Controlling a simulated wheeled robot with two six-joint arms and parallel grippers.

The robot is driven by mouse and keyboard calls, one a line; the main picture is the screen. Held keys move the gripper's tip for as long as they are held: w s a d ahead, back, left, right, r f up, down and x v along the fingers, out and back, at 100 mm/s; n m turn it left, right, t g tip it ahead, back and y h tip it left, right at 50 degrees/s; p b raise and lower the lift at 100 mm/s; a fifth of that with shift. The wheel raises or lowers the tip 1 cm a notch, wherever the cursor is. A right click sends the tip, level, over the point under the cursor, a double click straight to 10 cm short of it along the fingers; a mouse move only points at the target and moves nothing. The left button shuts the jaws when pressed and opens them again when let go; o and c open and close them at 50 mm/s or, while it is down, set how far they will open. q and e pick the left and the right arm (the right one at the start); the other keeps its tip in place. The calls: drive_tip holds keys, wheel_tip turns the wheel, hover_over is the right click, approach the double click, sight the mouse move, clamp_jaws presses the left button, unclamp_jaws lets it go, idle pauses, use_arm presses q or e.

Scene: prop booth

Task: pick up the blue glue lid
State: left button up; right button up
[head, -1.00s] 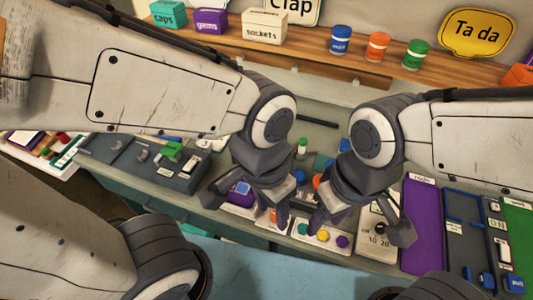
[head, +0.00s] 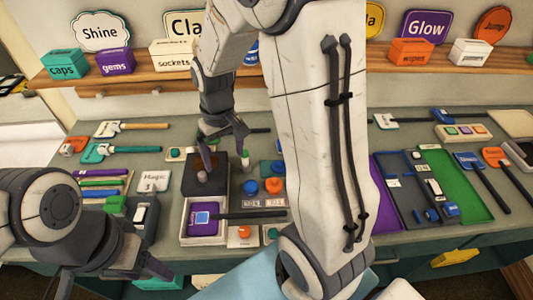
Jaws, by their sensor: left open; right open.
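A small blue round lid (head: 252,187), which looks like the blue glue lid, lies on the bench beside an orange round lid (head: 274,185), in the head view. My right gripper (head: 223,150) is open and empty, pointing down over a dark box or tray, up and left of the blue lid and apart from it. My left gripper (head: 112,274) is open and empty at the bench's front left edge, far from the lid. My large arm link hides part of the bench right of the lids.
A green tray (head: 455,182) lies right. A shelf with labelled boxes runs behind.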

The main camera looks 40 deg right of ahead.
drive_tip(key=d+f+m, duration=0.1)
drive_tip(key=d+f, duration=0.3)
drive_tip(key=d, duration=0.2)
drive_tip(key=w+d+f+m+p, duration=0.1)
drive_tip(key=d+f+m, duration=0.1)
drive_tip(key=d+f, duration=0.2)
drive_tip(key=d+f+m, duration=0.1)
drive_tip(key=d+f, duration=0.3)
drive_tip(key=d, duration=0.6)
drive_tip(key=shift+w+f+p, duration=0.2)
drive_tip(key=shift+w+p, duration=0.05)
drive_tip(key=shift+p, duration=0.05)
drive_tip(key=f, duration=0.1)
drive_tip(key=f+p, duration=0.1)
drive_tip(key=f, duration=0.1)
drive_tip(key=f+p, duration=0.1)
drive_tip(key=f, duration=0.1)
drive_tip(key=shift+a, duration=0.3)
drive_tip(key=shift+f, duration=0.35)
drive_tip(key=shift+w, duration=0.1)
drive_tip(key=c, duration=1.4)
